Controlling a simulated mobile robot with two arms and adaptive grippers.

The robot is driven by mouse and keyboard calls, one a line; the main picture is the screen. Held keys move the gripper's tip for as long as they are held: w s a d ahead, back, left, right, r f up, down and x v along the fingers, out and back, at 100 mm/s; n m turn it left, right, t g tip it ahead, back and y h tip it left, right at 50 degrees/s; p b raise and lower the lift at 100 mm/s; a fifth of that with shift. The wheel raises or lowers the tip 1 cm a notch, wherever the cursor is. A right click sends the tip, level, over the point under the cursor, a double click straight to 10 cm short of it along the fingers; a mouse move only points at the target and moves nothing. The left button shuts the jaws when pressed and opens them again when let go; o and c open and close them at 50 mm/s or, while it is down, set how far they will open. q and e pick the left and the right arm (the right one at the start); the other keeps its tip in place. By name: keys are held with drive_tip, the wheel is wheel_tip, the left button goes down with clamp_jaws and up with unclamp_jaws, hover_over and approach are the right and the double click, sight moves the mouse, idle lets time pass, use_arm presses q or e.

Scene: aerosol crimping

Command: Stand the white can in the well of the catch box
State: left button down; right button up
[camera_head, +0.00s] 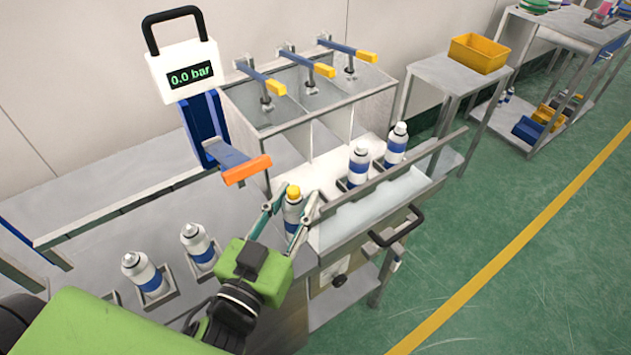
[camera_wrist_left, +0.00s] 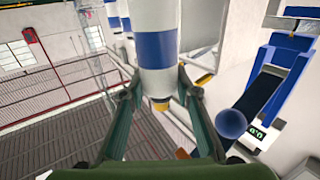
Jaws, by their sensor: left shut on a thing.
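The white can (camera_head: 293,213) has a blue band and a yellow top and stands upright between the fingers of my left gripper (camera_head: 291,206). The gripper is shut on it. In the left wrist view the can (camera_wrist_left: 157,45) fills the space between both fingers (camera_wrist_left: 162,88), with its yellow top toward the bottom of the picture. The catch box (camera_head: 375,110) is the grey metal box with partitions and a white-lit floor. The held can is at its front left. The can's base is hidden, so I cannot tell whether it touches a well. My right gripper is not in view.
Two similar cans (camera_head: 358,166) (camera_head: 396,146) stand at the box's front right, beside a metal rail (camera_head: 400,167). Two more (camera_head: 140,272) (camera_head: 197,243) stand in square holders at left. Yellow-handled clamps (camera_head: 318,68) top the box. An orange-handled lever (camera_head: 246,170) and gauge (camera_head: 185,72) stand close behind.

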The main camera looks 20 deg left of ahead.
use_arm(q)
drive_tip(key=w+f+p, duration=0.2)
drive_tip(key=w+f, duration=0.1)
drive_tip(key=w, duration=0.6)
drive_tip(key=shift+w+d+f+p, duration=0.3)
drive_tip(key=shift+d, duration=0.1)
drive_tip(key=shift+f, duration=0.2)
drive_tip(key=c, duration=1.8)
unclamp_jaws()
drive_tip(key=shift+c, duration=0.2)
drive_tip(key=shift+r, duration=0.15)
